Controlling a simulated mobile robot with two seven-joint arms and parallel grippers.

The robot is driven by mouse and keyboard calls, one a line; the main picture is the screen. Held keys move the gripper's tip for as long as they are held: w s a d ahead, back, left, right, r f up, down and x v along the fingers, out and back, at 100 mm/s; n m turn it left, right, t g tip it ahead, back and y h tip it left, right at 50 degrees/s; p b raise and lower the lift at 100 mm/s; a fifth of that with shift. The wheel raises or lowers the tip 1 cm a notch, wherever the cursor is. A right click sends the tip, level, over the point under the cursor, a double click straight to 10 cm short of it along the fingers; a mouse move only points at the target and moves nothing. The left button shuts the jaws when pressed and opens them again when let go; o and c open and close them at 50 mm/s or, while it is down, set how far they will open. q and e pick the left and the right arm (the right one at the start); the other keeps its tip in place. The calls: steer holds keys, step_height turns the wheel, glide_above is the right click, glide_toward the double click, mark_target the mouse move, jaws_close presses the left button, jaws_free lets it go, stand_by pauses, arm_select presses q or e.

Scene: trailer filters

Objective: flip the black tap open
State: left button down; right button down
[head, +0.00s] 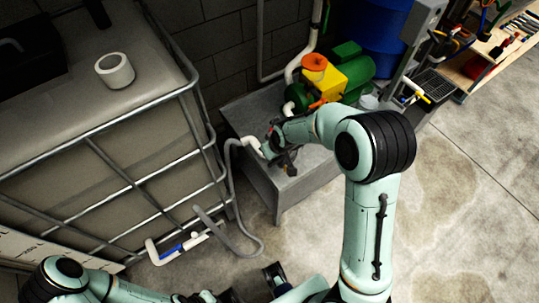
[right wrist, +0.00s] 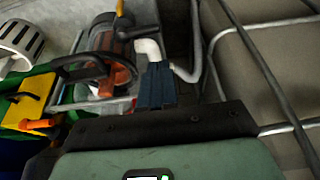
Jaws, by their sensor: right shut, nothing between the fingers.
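My right gripper (head: 287,163) reaches over the grey plinth by the tank, beside a white pipe elbow (head: 254,145). In the right wrist view its dark blue fingers (right wrist: 155,72) are shut with nothing between them. A short black bar (right wrist: 137,31) lies just past the fingertips by the white elbow (right wrist: 149,48); it looks like the black tap's handle, but I cannot tell for sure. I cannot tell whether the fingers touch it. The gripper hides this spot in the head view. My left gripper (head: 272,278) shows only partly at the bottom edge; its jaw state is unclear.
A caged tank (head: 120,130) stands at left. A grey hose (head: 231,190) loops down from the elbow. A white pipe with a blue handle (head: 172,250) lies low beside the tank. A green and yellow pump (head: 345,75) sits on the plinth (head: 290,187). Floor at right is clear.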

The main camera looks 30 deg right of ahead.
mark_target(270, 166)
steer(key=x, duration=0.9)
steer(key=shift+b, duration=0.45)
steer(key=shift+s, duration=0.1)
steer(key=shift+s+f+n+y+b, duration=0.15)
steer(key=shift+s+n+y+b, duration=0.3)
steer(key=shift+n+b, duration=0.55)
steer(key=shift+s+d+b, duration=0.1)
steer(key=shift+s+b, duration=0.1)
steer(key=shift+b, duration=0.2)
steer(key=shift+s+d+n+y+b, duration=0.1)
steer(key=shift+s+n+y+b, duration=0.35)
steer(key=shift+n, duration=0.55)
steer(key=s+d+n+g+y+p, duration=0.2)
steer(key=s+d+n+g+p, duration=0.1)
steer(key=n, duration=1)
steer(key=shift+s+d+g+p, duration=0.3)
steer(key=shift+s+d+g, duration=0.2)
steer(key=shift+s+d, duration=0.25)
steer(key=shift+d, duration=0.15)
